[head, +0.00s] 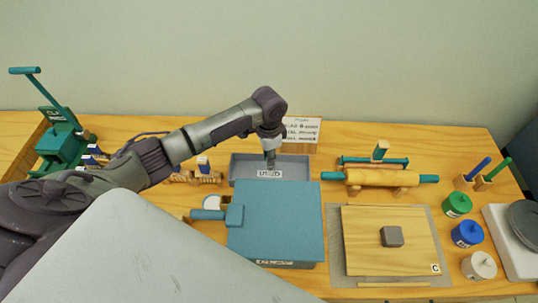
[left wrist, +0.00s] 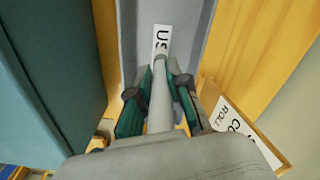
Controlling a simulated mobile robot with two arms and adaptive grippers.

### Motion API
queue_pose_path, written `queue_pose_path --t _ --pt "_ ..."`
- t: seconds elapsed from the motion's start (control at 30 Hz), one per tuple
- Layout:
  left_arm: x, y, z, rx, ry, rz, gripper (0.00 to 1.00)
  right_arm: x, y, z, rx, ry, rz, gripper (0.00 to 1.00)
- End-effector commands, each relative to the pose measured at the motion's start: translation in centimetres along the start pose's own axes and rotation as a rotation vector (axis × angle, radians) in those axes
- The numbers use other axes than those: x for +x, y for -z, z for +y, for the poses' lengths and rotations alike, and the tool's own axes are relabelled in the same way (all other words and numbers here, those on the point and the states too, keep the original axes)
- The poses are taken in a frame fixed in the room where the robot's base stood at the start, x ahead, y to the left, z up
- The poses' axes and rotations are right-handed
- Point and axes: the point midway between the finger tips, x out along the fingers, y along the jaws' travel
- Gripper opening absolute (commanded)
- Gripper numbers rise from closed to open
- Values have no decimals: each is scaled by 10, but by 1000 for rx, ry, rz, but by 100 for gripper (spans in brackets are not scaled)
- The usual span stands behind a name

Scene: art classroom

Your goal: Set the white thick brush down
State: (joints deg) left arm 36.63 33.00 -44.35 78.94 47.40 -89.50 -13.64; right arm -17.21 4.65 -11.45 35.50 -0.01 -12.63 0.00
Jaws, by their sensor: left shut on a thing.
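My left gripper (head: 269,143) is over the grey tray (head: 238,166) labelled USED, pointing down. In the left wrist view the gripper (left wrist: 160,97) has its green fingers closed on a pale, rod-like white thick brush (left wrist: 160,112). The brush's end points toward the tray's label; I cannot tell whether it touches the tray floor. The tray's grey inside (left wrist: 196,22) fills the upper middle of that view. In the head view the brush is mostly hidden by the gripper. My right gripper is not in view.
A blue lidded clay box (head: 285,210) stands just in front of the tray. A text sign (head: 302,130) stands behind it. A rolling pin (head: 378,177) rests to the right, beyond a wooden board (head: 375,262) with a grey block (head: 391,236). Several paint pots stand at the far right.

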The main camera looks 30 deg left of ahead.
Motion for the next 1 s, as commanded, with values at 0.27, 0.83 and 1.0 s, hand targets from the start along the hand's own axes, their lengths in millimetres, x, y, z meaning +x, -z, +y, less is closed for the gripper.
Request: queue_pose_path --t 0.27,0.83,1.0 --pt "2 0 0 0 0 -1 42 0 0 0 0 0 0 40" --pt "-49 1 -1 1 2 4 42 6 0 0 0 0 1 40" --pt "-86 1 -1 0 1 3 42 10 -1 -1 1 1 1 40"
